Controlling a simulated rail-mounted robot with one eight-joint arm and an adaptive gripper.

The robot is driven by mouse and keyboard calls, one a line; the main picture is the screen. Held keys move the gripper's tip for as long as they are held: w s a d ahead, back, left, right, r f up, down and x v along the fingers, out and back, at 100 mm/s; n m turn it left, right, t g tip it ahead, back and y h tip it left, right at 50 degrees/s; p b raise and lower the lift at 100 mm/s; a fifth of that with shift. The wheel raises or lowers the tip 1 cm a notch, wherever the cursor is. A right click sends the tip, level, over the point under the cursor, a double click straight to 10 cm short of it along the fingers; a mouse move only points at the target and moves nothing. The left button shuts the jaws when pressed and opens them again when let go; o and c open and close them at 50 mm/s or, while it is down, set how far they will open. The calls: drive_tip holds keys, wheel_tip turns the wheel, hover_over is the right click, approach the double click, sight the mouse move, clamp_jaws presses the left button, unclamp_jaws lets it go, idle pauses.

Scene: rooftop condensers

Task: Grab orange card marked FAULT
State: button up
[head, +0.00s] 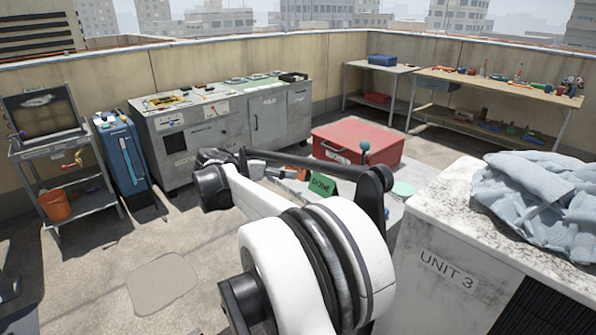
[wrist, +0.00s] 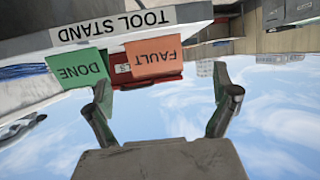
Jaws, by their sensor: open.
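The orange card marked FAULT (wrist: 154,58) shows upside down in the wrist view, beside the green card marked DONE (wrist: 78,68). Both are at the edge of a surface labelled TOOL STAND (wrist: 112,25). My gripper (wrist: 162,88) is open and empty, its two fingers spread at either side of the FAULT card in the picture. The card looks beyond the fingertips and not touched; the exact gap is unclear.
A red case (head: 357,146) stands behind the green card. A grey cabinet labelled UNIT 3 (head: 440,270) with a crumpled blue cloth (head: 530,195) is close at right. A workbench (head: 225,130) and blue case (head: 122,160) stand at left. The floor at front left is mostly clear.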

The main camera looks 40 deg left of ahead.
sight(295, 168)
drive_tip(key=x, duration=0.4)
drive_tip(key=shift+d+b+x, duration=0.2)
drive_tip(key=shift+b+x, duration=0.15)
drive_tip(key=shift+x, duration=1)
drive_tip(key=shift+d+b+x, duration=0.2)
drive_tip(key=shift+b+x, duration=0.1)
drive_tip(key=shift+x, duration=1)
drive_tip(key=c, duration=1.1)
